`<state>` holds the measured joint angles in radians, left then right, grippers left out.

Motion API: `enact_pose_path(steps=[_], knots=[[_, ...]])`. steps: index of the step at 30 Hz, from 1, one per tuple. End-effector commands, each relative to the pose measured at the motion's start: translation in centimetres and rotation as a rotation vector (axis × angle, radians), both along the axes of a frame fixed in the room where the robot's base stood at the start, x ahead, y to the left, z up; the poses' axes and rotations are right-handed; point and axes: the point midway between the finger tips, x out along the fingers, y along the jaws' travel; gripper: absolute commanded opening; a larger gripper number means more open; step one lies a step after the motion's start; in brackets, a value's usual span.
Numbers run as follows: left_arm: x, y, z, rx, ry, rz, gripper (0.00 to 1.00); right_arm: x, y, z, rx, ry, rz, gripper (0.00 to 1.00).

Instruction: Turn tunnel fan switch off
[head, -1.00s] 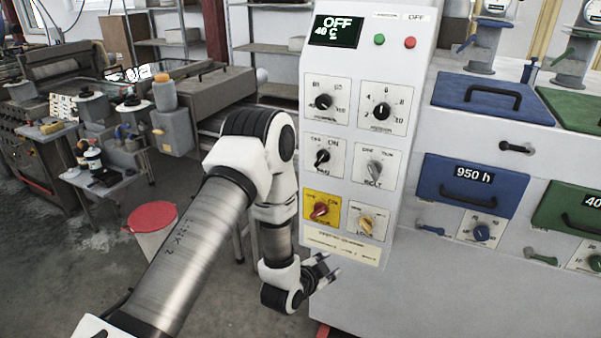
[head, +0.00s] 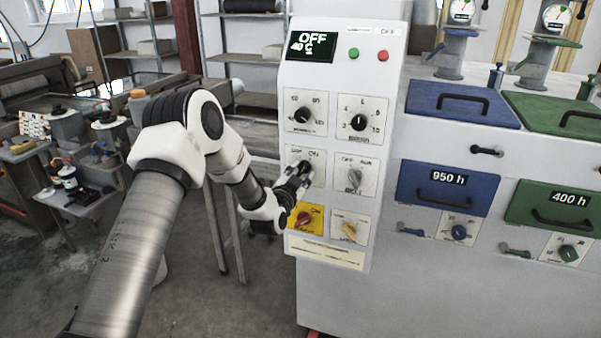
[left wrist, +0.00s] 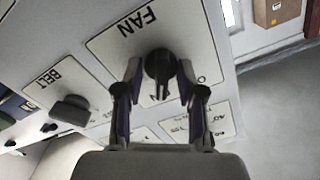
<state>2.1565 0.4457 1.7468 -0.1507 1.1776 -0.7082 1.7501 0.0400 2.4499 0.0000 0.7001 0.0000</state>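The tunnel fan switch is a black knob (left wrist: 160,68) on a white plate marked FAN in the left wrist view. In the head view its plate (head: 315,157) is in the middle row, left column of the white control panel (head: 345,75), with the knob largely hidden by my gripper. My left gripper (head: 298,175) is at this plate. In the left wrist view its two fingers (left wrist: 160,75) stand apart on either side of the knob, with a visible gap on both sides. My right gripper is not in view.
The grey belt knob (head: 355,175) is just right of the fan plate; it also shows in the left wrist view (left wrist: 70,108). The display (head: 306,44) reads OFF, 40 C.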

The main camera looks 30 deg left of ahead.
Motion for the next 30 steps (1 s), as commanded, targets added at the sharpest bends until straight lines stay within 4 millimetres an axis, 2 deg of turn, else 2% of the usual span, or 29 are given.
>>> enact_pose_path(steps=[2, 3, 5, 6, 20, 30], knots=[[0.0, 0.0, 0.0, 0.000, 0.000, 0.000, 0.39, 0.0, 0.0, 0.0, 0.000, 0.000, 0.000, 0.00], [0.0, 0.0, 0.0, 0.000, 0.000, 0.000, 0.24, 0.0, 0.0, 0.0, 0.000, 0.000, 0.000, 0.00], [0.0, 0.0, 0.0, 0.000, 0.000, 0.000, 0.03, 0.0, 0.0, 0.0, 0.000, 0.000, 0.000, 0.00], [0.0, 0.0, 0.0, 0.000, 0.000, 0.000, 0.00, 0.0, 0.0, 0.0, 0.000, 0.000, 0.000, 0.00], [0.0, 0.0, -0.2, -0.038, -0.009, 0.000, 0.00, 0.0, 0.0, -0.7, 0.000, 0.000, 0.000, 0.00], [0.0, -0.1, -0.5, -0.233, -0.057, 0.001, 0.00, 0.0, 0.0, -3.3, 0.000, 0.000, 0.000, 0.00]])
